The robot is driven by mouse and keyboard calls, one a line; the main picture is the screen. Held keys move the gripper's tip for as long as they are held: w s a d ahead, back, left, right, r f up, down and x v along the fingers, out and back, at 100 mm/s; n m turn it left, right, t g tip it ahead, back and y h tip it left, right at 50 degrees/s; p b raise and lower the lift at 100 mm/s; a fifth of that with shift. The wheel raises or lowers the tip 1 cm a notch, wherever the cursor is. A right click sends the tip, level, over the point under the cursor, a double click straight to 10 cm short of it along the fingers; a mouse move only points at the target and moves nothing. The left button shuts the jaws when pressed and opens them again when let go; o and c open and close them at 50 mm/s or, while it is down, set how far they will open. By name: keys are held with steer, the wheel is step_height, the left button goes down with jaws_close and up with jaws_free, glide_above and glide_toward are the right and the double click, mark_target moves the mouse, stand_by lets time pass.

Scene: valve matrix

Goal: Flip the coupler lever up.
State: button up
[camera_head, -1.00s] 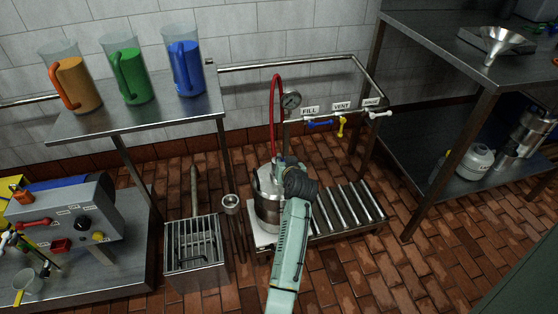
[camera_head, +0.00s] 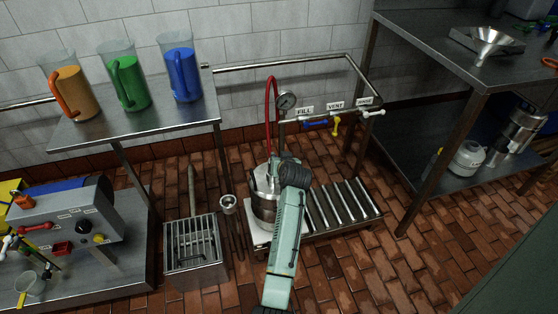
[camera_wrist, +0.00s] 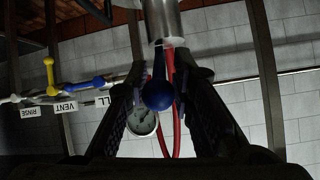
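In the wrist view, the coupler lever (camera_wrist: 158,94) shows as a dark blue ball on a short dark stem, below a steel cylinder (camera_wrist: 161,20) in the picture. My gripper (camera_wrist: 164,75) is open, with one finger on each side of the lever. Gaps show beside the ball, and I see no clear contact. In the head view, my arm reaches over the steel keg (camera_head: 264,208), and my wrist hides the lever and most of my gripper. A red hose (camera_head: 270,100) rises from the keg; it also shows behind the lever in the wrist view (camera_wrist: 169,75).
A pressure gauge (camera_head: 287,101) and a rail with blue, yellow and white valves (camera_head: 335,126) stand behind the keg. A roller conveyor (camera_head: 345,205) extends right of it. A table with jugs (camera_head: 140,122) is at left, and a steel bench (camera_head: 430,30) at right.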

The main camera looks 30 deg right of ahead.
steer(key=shift+o, duration=0.6)
steer(key=shift+s, duration=0.1)
steer(key=v, duration=1.2)
